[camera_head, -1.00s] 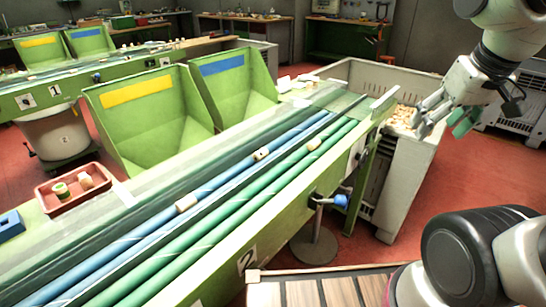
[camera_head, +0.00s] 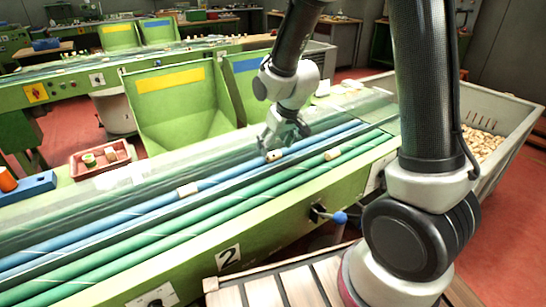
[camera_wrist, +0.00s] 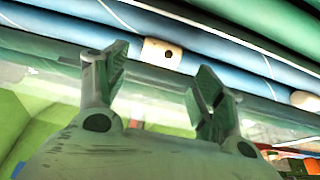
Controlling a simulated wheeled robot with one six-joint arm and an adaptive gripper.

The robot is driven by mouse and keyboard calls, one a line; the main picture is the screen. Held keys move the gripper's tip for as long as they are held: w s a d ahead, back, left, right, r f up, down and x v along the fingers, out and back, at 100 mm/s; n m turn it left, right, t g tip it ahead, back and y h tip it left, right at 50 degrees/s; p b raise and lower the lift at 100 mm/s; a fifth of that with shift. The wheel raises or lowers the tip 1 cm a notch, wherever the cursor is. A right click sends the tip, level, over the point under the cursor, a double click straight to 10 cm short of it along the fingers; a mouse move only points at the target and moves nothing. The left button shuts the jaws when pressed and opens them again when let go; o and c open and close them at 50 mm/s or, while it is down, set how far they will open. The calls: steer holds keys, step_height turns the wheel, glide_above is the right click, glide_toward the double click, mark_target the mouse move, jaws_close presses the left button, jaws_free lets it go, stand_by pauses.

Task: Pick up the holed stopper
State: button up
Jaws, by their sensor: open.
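The holed stopper (camera_head: 274,155) is a pale cork with a dark hole in its side. It lies on the blue roller line. My gripper (camera_head: 285,140) hangs above the conveyor, close behind this stopper. In the wrist view the two fingers of my gripper (camera_wrist: 158,76) are spread, with nothing between them. I cannot tell the exact height gap.
Another stopper (camera_head: 188,189) lies further left on the rollers, and one (camera_head: 332,154) lies to the right. Green bins (camera_head: 180,108) stand behind the conveyor. A red tray (camera_head: 75,166) sits at left. A grey crate (camera_head: 520,120) of corks stands at right.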

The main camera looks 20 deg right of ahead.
mark_target(274, 156)
steer(key=x, duration=0.3)
steer(key=shift+d+f, duration=0.1)
steer(key=shift+f, duration=0.2)
steer(key=shift+c, duration=0.2)
steer(key=c, duration=0.7)
steer(key=shift+c, duration=0.2)
steer(key=shift+r, duration=0.15)
